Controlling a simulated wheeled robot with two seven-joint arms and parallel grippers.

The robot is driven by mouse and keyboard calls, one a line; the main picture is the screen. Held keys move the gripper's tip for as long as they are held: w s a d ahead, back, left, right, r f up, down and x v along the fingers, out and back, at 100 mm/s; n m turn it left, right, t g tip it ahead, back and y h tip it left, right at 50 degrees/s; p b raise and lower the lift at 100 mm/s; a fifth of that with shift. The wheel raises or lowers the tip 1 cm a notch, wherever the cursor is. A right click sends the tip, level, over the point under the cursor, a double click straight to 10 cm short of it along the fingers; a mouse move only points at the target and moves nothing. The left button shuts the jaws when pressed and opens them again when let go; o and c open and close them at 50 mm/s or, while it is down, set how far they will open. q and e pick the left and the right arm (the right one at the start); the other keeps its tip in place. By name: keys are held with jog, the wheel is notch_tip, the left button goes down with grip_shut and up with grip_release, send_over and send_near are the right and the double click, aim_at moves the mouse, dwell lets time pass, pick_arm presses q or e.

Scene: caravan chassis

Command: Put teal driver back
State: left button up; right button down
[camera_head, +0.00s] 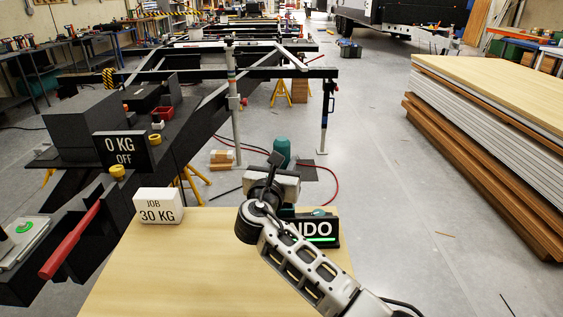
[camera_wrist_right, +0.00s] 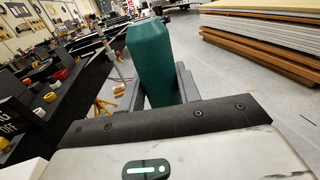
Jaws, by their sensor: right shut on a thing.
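The teal driver (camera_wrist_right: 150,60) stands between the two fingers of my right gripper (camera_wrist_right: 158,95) in the right wrist view, and the gripper is shut on it. In the head view the driver's teal part (camera_head: 282,150) shows just beyond my right gripper (camera_head: 276,165), above the far edge of the wooden table. The lower part of the driver is hidden by the gripper body. My left gripper is not in view.
A wooden table (camera_head: 170,270) carries a white "JOB 30 KG" block (camera_head: 158,206) and a black sign (camera_head: 325,231) partly hidden by my right arm. The dark chassis (camera_head: 90,185) with a "0 KG OFF" display (camera_head: 124,151) and red lever (camera_head: 70,240) stands left. Stacked panels (camera_head: 490,130) stand right.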

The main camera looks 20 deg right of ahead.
jog(key=shift+r, duration=0.15)
jog(key=c, duration=0.9)
grip_release()
jog(key=shift+f, duration=0.2)
jog(key=v, duration=1.6)
jog(key=shift+s, duration=0.1)
